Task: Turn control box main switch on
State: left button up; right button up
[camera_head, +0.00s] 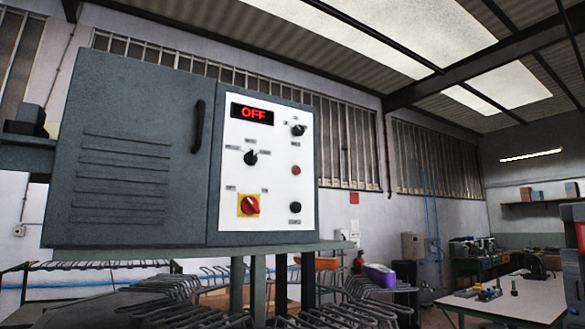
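The control box (138,200) is a large grey cabinet in the left half of the head view, with a closed door and a black handle (198,127). Its white control panel (268,205) is on the right side of its front. A display (252,114) at the top of the panel reads OFF in red. The main switch (249,205) looks to be the red rotary knob on a yellow square plate at the panel's lower left. Black knobs, a red button and a dark round button are also on the panel. Neither of my grippers is in view.
A grey shelf or frame (330,246) supports the box. Below it are wire racks (190,290) with several hooks and a purple and an orange item. A white-topped workbench (520,300) stands at the right. The space before the panel looks clear.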

aim_at(250, 206)
jog(key=z, duration=0.05)
jog(key=k, duration=0.5)
jog(key=z, duration=0.95)
jog(key=i, duration=0.75)
jog(key=u, duration=1.85)
